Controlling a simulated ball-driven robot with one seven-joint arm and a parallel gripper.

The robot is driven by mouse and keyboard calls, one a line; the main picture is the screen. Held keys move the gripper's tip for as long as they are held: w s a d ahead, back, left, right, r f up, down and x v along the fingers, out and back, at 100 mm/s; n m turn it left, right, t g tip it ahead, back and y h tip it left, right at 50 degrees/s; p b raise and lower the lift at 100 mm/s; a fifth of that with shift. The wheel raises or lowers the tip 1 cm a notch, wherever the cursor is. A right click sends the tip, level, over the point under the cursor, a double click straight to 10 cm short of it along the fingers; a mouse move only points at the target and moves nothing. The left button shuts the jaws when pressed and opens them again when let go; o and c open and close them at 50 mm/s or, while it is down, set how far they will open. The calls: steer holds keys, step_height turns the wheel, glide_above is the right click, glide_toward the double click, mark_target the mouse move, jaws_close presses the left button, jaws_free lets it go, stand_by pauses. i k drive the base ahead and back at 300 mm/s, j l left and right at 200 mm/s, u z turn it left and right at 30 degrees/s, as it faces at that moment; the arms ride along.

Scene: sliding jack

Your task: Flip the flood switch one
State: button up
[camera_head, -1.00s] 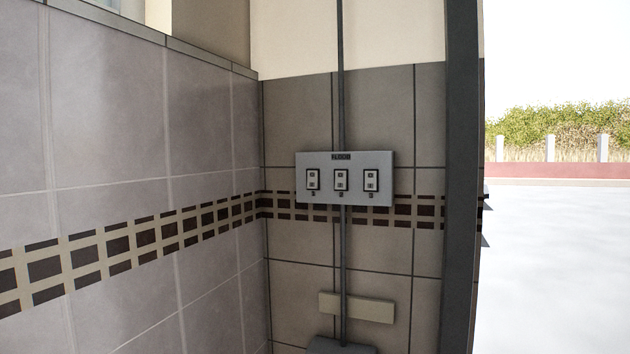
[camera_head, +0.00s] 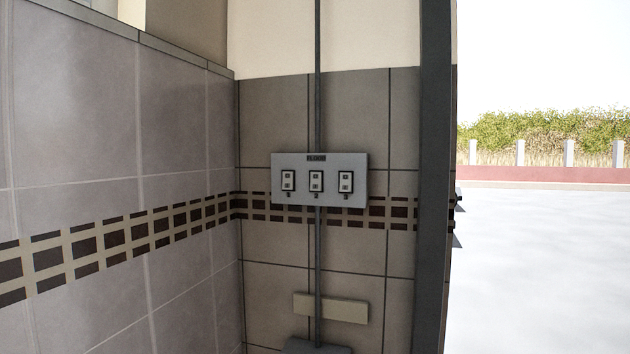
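A light grey switch panel (camera_head: 320,200) is fixed to the tiled back wall, a little right of the corner. A dark label at its top seems to read "FLOOD", though it is blurred now. Three rocker switches sit in a row on it, with small marks below them. The left one, switch one (camera_head: 288,181), is nearest the corner. The middle switch (camera_head: 316,182) and the right switch (camera_head: 345,182) are beside it. Whether each is up or down is too small to tell. My gripper is not in view, and nothing touches the panel.
A tiled side wall (camera_head: 110,150) runs along the left. A dark vertical post (camera_head: 434,180) stands right of the panel. A thin conduit (camera_head: 318,250) runs down to a grey box (camera_head: 315,347), past a beige plate (camera_head: 340,309). Open pale ground (camera_head: 550,260) lies at the right.

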mark_target(287, 177)
steer(key=i+j, duration=0.15)
steer(key=i, duration=0.7)
steer(key=i+j, duration=0.1)
steer(key=i, duration=0.8)
steer(key=i+j, duration=0.15)
steer(key=i, duration=0.7)
